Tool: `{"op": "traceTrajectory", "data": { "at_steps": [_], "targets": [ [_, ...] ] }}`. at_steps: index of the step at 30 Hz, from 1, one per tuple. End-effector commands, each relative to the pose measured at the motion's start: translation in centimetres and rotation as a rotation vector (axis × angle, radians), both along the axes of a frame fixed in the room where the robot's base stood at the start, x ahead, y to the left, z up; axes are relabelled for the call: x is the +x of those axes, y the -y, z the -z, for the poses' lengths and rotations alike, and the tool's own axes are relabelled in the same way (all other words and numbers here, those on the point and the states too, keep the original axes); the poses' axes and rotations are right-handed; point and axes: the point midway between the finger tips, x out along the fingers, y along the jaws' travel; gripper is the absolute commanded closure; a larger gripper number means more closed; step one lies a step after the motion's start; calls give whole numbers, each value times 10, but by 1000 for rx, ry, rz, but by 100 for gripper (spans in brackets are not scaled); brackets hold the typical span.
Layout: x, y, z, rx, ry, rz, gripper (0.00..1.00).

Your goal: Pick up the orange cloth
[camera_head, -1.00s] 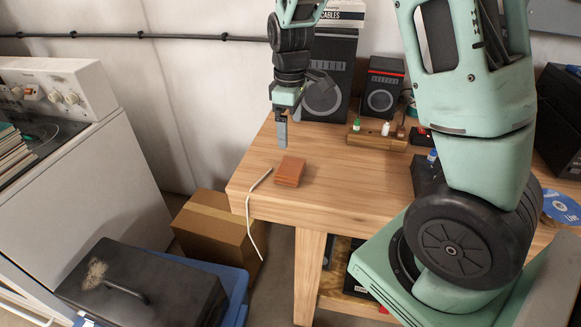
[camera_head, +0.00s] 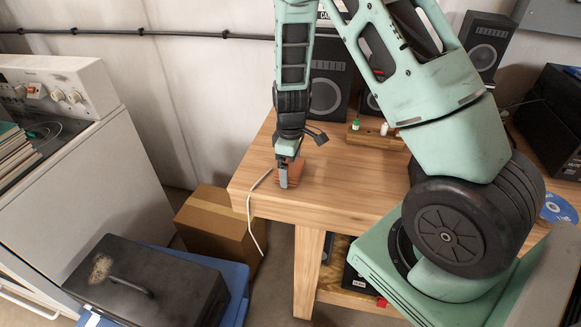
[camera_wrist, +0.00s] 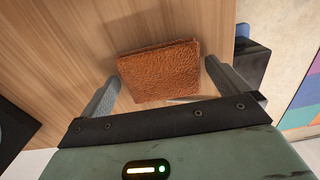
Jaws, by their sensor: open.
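The orange cloth (camera_wrist: 160,68) is a folded, textured rectangle lying on the wooden table. In the head view the cloth (camera_head: 296,172) is near the table's left front corner, partly hidden by my gripper (camera_head: 284,182). In the wrist view my gripper (camera_wrist: 160,88) is open, with one finger near the cloth's left edge and the other near its right edge. The fingers reach the cloth's near part, and nothing is held between them. Whether the fingertips touch the cloth or table cannot be told.
A white cable (camera_head: 251,215) hangs over the edge of the table (camera_head: 345,190) beside the cloth. Speakers (camera_head: 328,88) and a wooden holder with small bottles (camera_head: 372,136) stand behind. A cardboard box (camera_head: 215,222) is on the floor at left. Table right of the cloth is clear.

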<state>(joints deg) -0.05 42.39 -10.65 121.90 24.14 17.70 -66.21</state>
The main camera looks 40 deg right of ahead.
Motion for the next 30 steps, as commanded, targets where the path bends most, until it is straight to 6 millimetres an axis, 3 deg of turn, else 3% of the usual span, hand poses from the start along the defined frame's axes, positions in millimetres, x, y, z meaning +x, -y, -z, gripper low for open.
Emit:
{"op": "traceTrajectory", "data": {
  "at_steps": [8,12,23,30],
  "targets": [
    [0,0,4,0,0,0,0],
    [0,0,4,0,0,0,36],
    [1,0,1,0,2,-1,36],
    [1,0,-21,0,5,-2,36]
  ]
}}
